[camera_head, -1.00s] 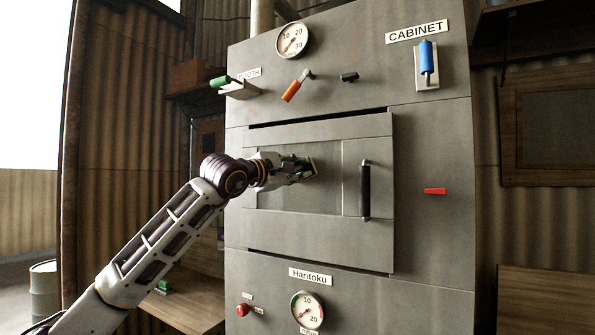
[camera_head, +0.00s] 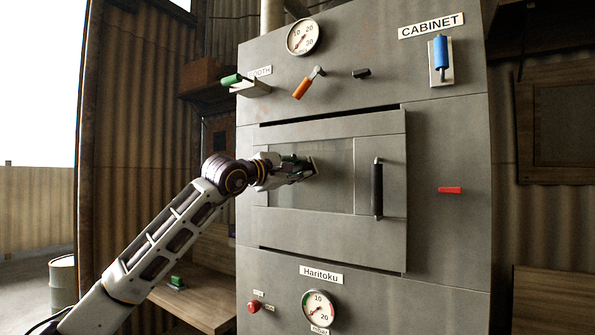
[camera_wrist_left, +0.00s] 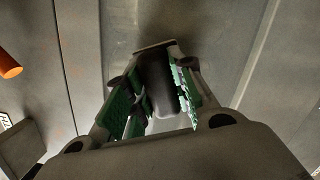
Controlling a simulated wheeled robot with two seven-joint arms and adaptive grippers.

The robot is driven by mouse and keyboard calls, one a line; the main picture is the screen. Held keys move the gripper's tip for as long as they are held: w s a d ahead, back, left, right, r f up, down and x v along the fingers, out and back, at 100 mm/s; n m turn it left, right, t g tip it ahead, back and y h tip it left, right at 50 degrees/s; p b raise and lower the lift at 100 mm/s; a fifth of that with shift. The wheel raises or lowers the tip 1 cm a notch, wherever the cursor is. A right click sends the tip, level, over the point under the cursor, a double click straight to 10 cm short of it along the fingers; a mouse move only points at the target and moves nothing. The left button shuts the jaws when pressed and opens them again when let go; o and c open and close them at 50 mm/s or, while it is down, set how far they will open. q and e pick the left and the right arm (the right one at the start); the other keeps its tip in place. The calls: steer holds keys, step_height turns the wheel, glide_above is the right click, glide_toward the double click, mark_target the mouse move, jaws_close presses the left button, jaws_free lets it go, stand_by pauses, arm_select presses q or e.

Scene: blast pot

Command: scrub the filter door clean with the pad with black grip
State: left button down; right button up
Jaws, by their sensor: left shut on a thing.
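The filter door (camera_head: 390,232) is a grey panel with a duller glass-like pane (camera_head: 330,195) and a black vertical handle (camera_head: 377,190) at its right. My left gripper (camera_head: 298,172) is at the upper middle of the pane. It is shut on the pad with black grip (camera_wrist_left: 157,82); the wrist view shows the black grip between the green-lined fingers. The pad's pale edge (camera_head: 314,166) shows against the pane, and it appears to touch it. Its scrubbing face is hidden. My right gripper is not in view.
Above the door are a gauge (camera_head: 303,37), an orange lever (camera_head: 307,84) and a green-handled lever (camera_head: 240,80). A blue handle (camera_head: 441,55) is at upper right. A wooden bench (camera_head: 205,298) at lower left holds another green-topped item (camera_head: 176,283).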

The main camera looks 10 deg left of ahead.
arm_select(q)
steer(key=shift+a, duration=0.15)
steer(key=shift+w+a+r+p, duration=0.1)
steer(key=shift+w+a+p, duration=0.2)
steer(key=shift+a, duration=0.25)
steer(key=shift+w+a+r+p, duration=0.1)
steer(key=shift+w+a+p, duration=0.15)
steer(key=shift+a, duration=0.3)
steer(key=shift+a+f, duration=0.1)
steer(key=shift+a, duration=0.1)
steer(key=a, duration=0.1)
steer(key=w+a+p, duration=0.1)
steer(key=a, duration=0.1)
steer(key=shift+a+f, duration=0.1)
steer(key=shift+a, duration=0.05)
stand_by(0.3)
